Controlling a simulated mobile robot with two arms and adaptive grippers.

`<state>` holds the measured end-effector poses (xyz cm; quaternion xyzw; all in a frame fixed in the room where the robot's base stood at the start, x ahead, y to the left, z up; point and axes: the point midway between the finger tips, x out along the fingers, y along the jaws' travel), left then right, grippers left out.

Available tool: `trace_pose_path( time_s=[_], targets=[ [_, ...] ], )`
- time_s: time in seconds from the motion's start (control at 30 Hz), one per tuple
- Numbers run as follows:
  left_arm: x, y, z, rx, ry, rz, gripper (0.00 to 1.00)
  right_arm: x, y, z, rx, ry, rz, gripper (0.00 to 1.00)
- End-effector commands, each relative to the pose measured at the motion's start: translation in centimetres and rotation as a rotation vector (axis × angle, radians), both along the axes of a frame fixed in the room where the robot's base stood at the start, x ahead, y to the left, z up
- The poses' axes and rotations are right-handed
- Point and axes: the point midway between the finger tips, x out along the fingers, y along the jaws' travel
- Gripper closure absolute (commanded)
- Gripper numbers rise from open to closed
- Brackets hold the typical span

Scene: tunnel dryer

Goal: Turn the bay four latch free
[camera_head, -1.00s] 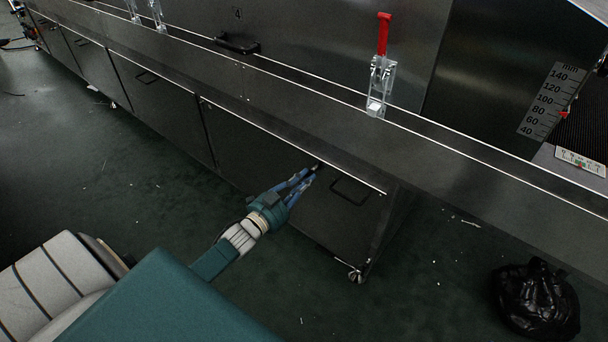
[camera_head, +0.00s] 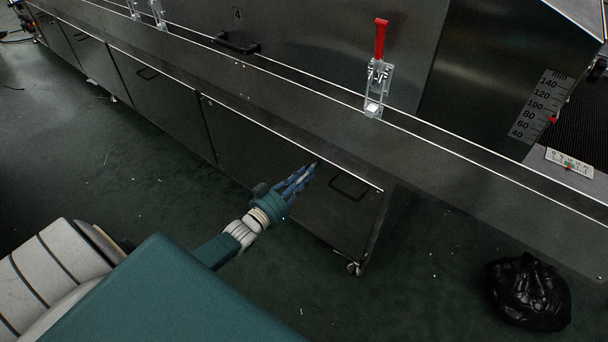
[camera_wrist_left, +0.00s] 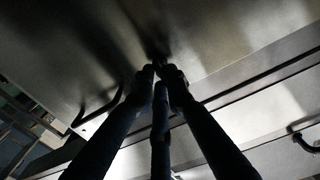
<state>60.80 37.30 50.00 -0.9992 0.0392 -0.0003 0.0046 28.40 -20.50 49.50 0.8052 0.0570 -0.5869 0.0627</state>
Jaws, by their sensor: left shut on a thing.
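The bay four latch is a small dark piece (camera_head: 316,163) near the top edge of the lower door panel (camera_head: 250,150), below the number 4. My left gripper (camera_head: 310,169) reaches up to it from the lower left. Its fingertips are closed together on the latch. In the left wrist view the fingers (camera_wrist_left: 161,72) meet at a small dark piece (camera_wrist_left: 158,53) on the panel, which the fingertips mostly hide. I cannot tell the angle of the latch. My right gripper is not in view.
A black bar handle (camera_head: 348,187) is on the panel just right of my gripper. A red-handled toggle clamp (camera_head: 378,75) stands on the ledge above. A black bag (camera_head: 528,290) lies on the floor at right. The floor in front is otherwise mostly clear.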

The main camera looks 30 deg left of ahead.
Motion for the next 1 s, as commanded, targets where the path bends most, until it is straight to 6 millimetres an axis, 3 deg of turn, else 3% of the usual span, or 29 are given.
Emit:
trace_pose_path(
  time_s=[0.53,0.57,0.63,1.0],
  targets=[
    [-0.01,-0.02,-0.06,-0.027,0.003,0.0,1.0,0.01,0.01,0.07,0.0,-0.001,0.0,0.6],
    [-0.01,-0.02,-0.06,-0.027,0.003,0.0,0.83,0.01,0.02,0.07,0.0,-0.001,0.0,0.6],
    [-0.01,-0.02,-0.05,-0.026,0.003,0.0,0.69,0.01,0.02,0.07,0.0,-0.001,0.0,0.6],
    [-0.38,0.03,-0.08,-0.025,0.004,0.0,0.68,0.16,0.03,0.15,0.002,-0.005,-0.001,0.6]
  ],
)
